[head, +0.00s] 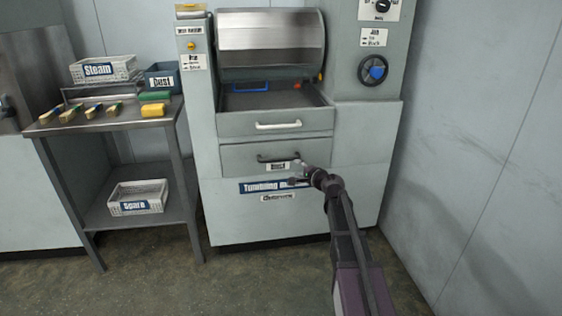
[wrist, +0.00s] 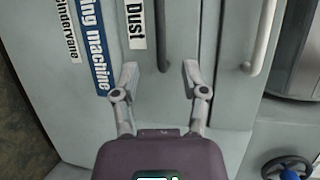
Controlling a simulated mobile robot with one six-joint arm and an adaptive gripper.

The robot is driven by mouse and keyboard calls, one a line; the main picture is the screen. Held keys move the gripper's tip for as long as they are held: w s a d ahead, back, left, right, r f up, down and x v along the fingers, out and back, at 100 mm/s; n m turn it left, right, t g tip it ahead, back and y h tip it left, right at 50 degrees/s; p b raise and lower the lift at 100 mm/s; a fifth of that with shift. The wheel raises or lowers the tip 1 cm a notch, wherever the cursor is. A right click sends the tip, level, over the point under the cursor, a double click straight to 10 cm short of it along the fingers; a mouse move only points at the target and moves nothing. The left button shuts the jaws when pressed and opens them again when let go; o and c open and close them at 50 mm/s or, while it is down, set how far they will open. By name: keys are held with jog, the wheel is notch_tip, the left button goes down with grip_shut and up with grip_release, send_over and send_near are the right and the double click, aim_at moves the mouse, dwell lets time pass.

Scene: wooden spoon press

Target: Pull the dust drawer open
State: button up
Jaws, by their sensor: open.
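The dust drawer (head: 235,157) is the lower drawer front of the grey machine, and it looks shut. Its dark bar handle (head: 268,158) has a white "Dust" label (head: 278,167) below it. The wrist view is turned sideways: the dark handle (wrist: 162,38) runs up the picture beside the "Dust" label (wrist: 136,22). My gripper (head: 299,171) is at the right end of the handle in the head view. In the wrist view my gripper (wrist: 160,76) is open and empty, its fingertips on either side of the handle's near end. I cannot tell the remaining distance.
A wider drawer front with a pale handle (head: 278,125) is just above; that handle also shows in the wrist view (wrist: 262,40). A handwheel (head: 374,70) is at upper right. A metal table (head: 100,124) with baskets and brushes stands left. The floor (head: 260,280) in front is clear.

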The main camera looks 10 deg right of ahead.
aim_at(281, 160)
jog(key=b+x, duration=0.2)
jog(key=x, duration=1.1)
grip_shut()
jog(key=shift+d, duration=0.15)
jog(key=shift+s, duration=0.15)
